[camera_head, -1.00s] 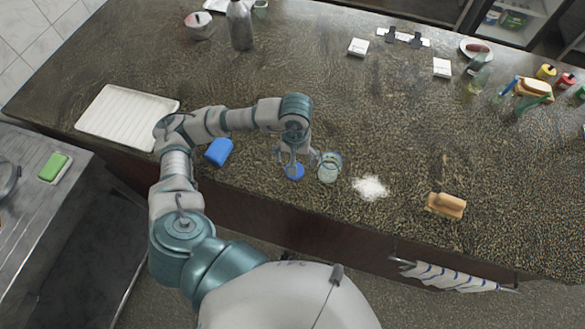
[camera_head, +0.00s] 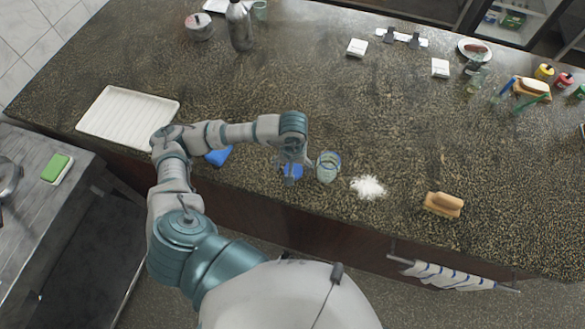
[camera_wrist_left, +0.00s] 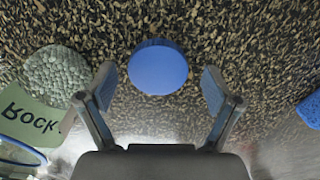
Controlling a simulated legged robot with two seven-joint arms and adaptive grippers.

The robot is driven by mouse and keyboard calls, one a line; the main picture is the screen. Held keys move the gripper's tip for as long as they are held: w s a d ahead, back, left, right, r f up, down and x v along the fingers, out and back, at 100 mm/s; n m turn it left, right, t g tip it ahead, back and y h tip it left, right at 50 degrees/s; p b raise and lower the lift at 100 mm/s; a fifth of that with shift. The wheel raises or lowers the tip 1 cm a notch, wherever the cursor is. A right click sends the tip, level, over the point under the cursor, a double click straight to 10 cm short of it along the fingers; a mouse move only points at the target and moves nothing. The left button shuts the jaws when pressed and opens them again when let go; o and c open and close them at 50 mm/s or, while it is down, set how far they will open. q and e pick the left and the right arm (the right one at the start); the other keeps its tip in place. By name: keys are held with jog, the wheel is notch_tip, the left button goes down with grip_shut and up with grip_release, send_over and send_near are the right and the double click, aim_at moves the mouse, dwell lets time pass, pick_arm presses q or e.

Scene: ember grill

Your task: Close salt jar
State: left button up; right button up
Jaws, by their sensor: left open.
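The round blue lid (camera_head: 292,172) lies flat on the counter; it shows whole in the left wrist view (camera_wrist_left: 158,67). My left gripper (camera_head: 292,167) is open and empty just above it, with a finger on each side of the lid in the wrist view and gaps between. The clear glass salt jar (camera_head: 328,166) stands upright and open, right of the lid. In the wrist view the jar (camera_wrist_left: 28,118) is at the left, with a green label reading "Rock" and grainy salt. My right gripper is in neither view.
A white salt pile (camera_head: 368,187) lies right of the jar, and a wooden brush (camera_head: 443,204) farther right. A blue sponge (camera_head: 218,156) is left of the gripper, partly behind my arm. A white tray (camera_head: 128,118) lies at the left. The counter behind the jar is clear.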

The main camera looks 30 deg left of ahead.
pick_arm(q)
jog(key=shift+d, duration=0.25)
jog(key=shift+c, duration=0.2)
jog(key=c, duration=0.7)
jog(key=shift+a, duration=0.15)
jog(key=shift+c, duration=0.4)
